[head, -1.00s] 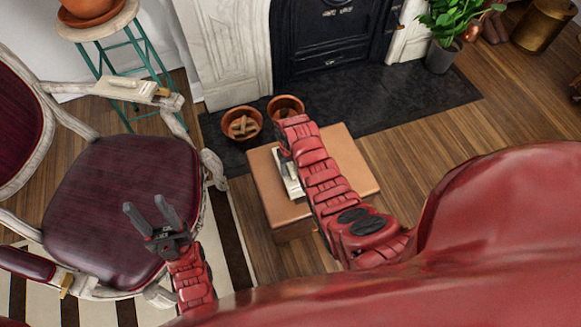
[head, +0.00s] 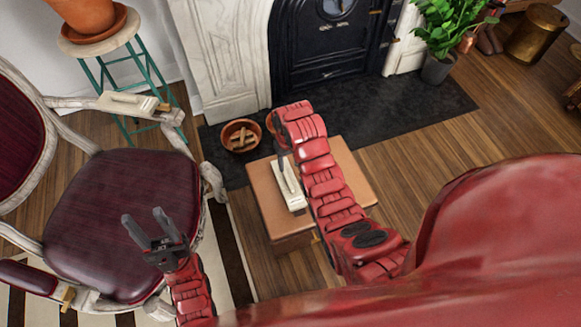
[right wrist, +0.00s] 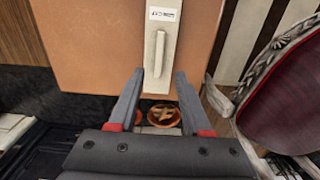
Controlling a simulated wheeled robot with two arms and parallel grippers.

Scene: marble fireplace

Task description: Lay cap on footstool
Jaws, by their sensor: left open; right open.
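The brown footstool (head: 352,172) stands before the hearth. A pale flat piece (head: 289,184) with a raised bar lies on its top. It also shows in the right wrist view, with its bar (right wrist: 157,55) and printed label; I cannot tell that it is a cap, and no other cap is recognisable. My right gripper (right wrist: 157,76) is open and empty, its fingertips around the near end of the bar in that view; contact is unclear. In the head view my right forearm hides part of the footstool. My left gripper (head: 142,222) is open and empty in front of the chair seat.
A burgundy armchair (head: 115,225) stands left, with a similar pale piece (head: 127,103) on its arm. A terracotta pot (head: 240,135) sits on the dark hearth (head: 400,100). A teal stool (head: 97,42) and a plant (head: 445,25) stand farther back. Bare floor lies right of the footstool.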

